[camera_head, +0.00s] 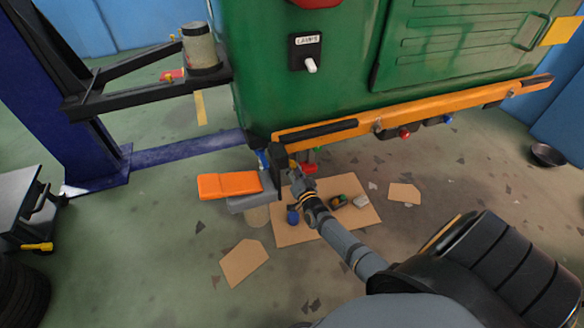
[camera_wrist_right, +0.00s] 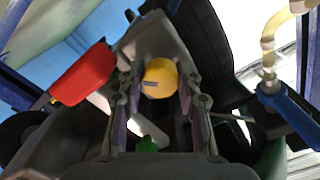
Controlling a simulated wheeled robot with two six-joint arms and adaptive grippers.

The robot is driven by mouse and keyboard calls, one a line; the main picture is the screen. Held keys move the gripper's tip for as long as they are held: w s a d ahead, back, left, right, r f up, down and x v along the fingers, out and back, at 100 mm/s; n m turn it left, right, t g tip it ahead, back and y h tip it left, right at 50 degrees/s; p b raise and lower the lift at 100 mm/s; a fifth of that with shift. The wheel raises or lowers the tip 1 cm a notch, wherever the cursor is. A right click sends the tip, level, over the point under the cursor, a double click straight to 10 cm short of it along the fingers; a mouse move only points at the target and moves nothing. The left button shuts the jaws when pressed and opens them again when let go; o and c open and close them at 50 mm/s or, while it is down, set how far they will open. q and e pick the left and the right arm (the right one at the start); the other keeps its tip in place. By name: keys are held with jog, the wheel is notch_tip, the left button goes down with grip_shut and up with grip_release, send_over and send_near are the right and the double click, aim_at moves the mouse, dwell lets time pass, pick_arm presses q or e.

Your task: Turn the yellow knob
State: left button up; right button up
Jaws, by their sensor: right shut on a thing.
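The yellow knob (camera_wrist_right: 160,78) is round and sits between the two fingers of my right gripper (camera_wrist_right: 160,92) in the right wrist view. The fingers lie on either side of it, and the gripper is shut on it. In the head view my right gripper (camera_head: 297,176) reaches under the left end of the orange bar on the green machine (camera_head: 310,105). The knob is mostly hidden there by the gripper and the dark bracket. My left gripper is not in view.
An orange pedal-like block (camera_head: 229,185) is just left of the gripper. A cardboard sheet (camera_head: 290,233) with small parts lies on the floor below. A red handle (camera_wrist_right: 84,76) and a blue handle (camera_wrist_right: 290,112) flank the knob. A bowl (camera_head: 547,154) stands far right.

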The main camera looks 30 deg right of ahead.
jog(key=o, duration=1.2)
jog(key=shift+c, duration=0.2)
jog(key=v, duration=1.2)
jog(key=shift+a+f, duration=0.1)
